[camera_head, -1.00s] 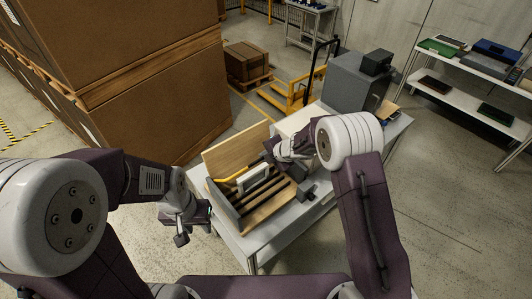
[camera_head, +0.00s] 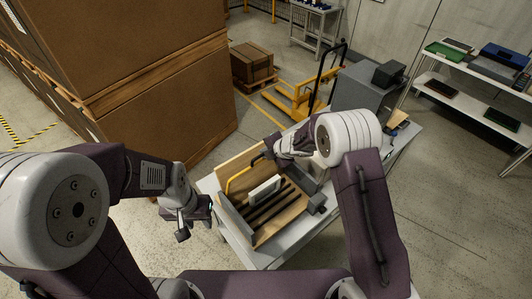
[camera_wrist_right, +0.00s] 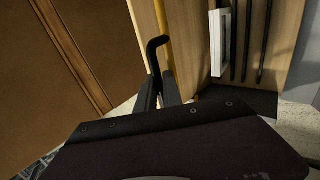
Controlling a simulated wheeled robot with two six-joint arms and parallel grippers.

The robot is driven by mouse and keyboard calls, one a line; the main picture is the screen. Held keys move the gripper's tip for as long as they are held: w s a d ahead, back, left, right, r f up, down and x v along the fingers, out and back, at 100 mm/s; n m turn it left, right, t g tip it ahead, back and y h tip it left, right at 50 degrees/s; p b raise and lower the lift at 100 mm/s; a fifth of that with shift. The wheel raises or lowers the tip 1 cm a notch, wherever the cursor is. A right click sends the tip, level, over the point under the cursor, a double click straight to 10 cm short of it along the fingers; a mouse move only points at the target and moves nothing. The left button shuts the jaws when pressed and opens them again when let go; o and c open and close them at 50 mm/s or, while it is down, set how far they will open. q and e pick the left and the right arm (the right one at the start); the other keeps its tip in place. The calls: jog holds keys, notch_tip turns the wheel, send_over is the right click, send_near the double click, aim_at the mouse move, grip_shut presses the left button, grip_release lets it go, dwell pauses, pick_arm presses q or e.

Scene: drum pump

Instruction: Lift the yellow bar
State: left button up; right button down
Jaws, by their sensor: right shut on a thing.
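The yellow bar (camera_head: 240,176) is a thin bent bar at the back left of the wooden tray (camera_head: 283,228), sloping up to the right. Its right end has a black grip (camera_head: 268,150). My right gripper (camera_head: 272,152) is at this end and shut on the bar; its fingers are largely hidden by the wrist. My left gripper (camera_head: 196,222) is open and empty, left of the table.
A white-framed piece (camera_head: 265,190) and several dark rods (camera_head: 284,200) lie in the tray. A grey machine (camera_head: 360,88) stands at the table's back. Large cardboard boxes (camera_head: 160,110) are at the left. A yellow pallet truck (camera_head: 300,98) stands behind the table.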

jog(key=shift+s+f, duration=0.1)
jog(key=shift+s, duration=0.05)
jog(key=c, duration=1.5)
grip_release()
jog(key=shift+s+d, duration=0.1)
jog(key=shift+f, duration=0.1)
